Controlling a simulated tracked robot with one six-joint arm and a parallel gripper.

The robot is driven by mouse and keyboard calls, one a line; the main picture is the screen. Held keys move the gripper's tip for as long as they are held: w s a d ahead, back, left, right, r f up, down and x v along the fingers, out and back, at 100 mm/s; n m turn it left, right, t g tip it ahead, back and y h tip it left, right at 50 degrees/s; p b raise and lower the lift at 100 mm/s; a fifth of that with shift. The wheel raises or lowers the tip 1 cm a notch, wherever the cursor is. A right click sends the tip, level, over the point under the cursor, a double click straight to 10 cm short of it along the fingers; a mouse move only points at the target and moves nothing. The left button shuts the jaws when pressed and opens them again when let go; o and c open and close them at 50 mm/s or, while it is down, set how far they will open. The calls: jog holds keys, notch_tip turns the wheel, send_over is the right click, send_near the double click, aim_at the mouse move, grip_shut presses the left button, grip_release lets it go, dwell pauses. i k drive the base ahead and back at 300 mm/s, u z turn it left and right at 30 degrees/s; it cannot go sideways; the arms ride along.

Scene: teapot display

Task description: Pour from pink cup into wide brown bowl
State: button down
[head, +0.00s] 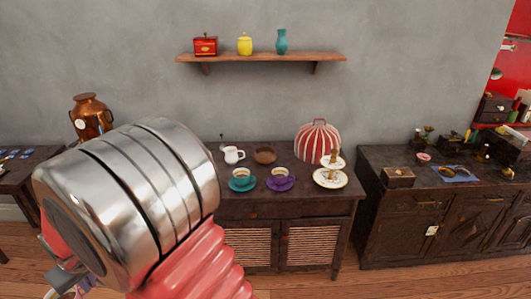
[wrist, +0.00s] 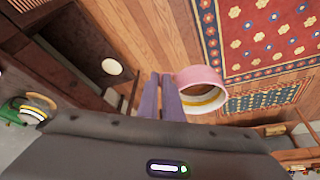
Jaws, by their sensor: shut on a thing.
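In the wrist view, my gripper (wrist: 161,86) shows as two purple fingers close together, shut on the pink cup (wrist: 203,77). The cup hangs beside the fingers on their right. Its white inside with a yellow band shows; I cannot see any contents. The exact grip on the cup is hidden. In the head view, the wide brown bowl (head: 265,155) stands on the middle dark cabinet, near its back. The bowl is not recognisable in the wrist view.
Around the bowl stand a white jug (head: 233,155), a teal cup (head: 241,179), a purple cup (head: 281,179), a tiered stand (head: 331,179) and a striped cover (head: 317,145). A wall shelf (head: 260,57) hangs above. Patterned rugs (wrist: 262,45) lie on the wooden floor.

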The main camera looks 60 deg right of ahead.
aim_at(263, 155)
jog(key=z, duration=0.85)
jog(key=i, duration=1)
jog(key=z, duration=0.05)
